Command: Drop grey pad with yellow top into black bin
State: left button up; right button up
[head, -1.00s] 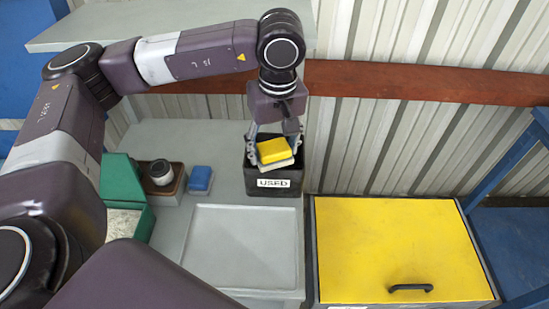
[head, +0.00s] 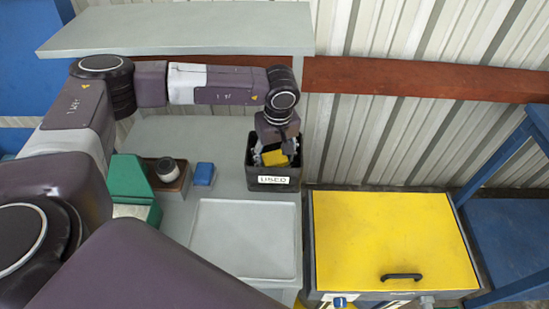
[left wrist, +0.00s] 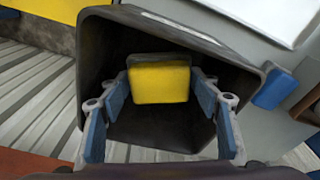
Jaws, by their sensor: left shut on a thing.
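The grey pad with the yellow top (head: 274,157) is between the fingers of my left gripper (head: 272,154), which is shut on it. It also shows in the left wrist view (left wrist: 160,82), yellow face toward the camera, with a blue-padded finger at each side. The black bin (head: 272,180), labelled "USED", stands on the grey bench. The pad and fingertips are inside the bin's opening, below its rim. The dark bin wall (left wrist: 93,60) surrounds them in the left wrist view. The pad's underside is hidden. My right gripper is not in view.
A shallow grey tray (head: 245,203) lies in front of the bin. A blue block (head: 204,174), a dark round item on a brown base (head: 167,171) and a green box (head: 132,180) are to the left. A yellow-lidded box (head: 390,240) stands at right.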

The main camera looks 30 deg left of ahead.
aim_at(276, 161)
pick_arm(q)
jog(key=shift+f, duration=0.75)
jog(key=shift+f+b, duration=0.65)
jog(key=o, duration=0.9)
jog(key=shift+r, duration=0.1)
jog(key=shift+o, duration=0.2)
jog(key=shift+r, duration=0.1)
jog(key=shift+r+p, duration=0.25)
jog(key=shift+p, duration=0.2)
jog(key=shift+r+p, duration=0.4)
jog(key=r+b, duration=0.1)
jog(key=r, duration=0.2)
jog(key=r+b, duration=0.1)
jog(key=r, duration=0.3)
jog(key=d+r+b, duration=0.1)
jog(key=r, duration=0.2)
jog(key=shift+s+r+b, duration=0.35)
jog(key=shift+s, duration=0.05)
jog(key=shift+s+r, duration=0.1)
jog(key=shift+r, duration=0.4)
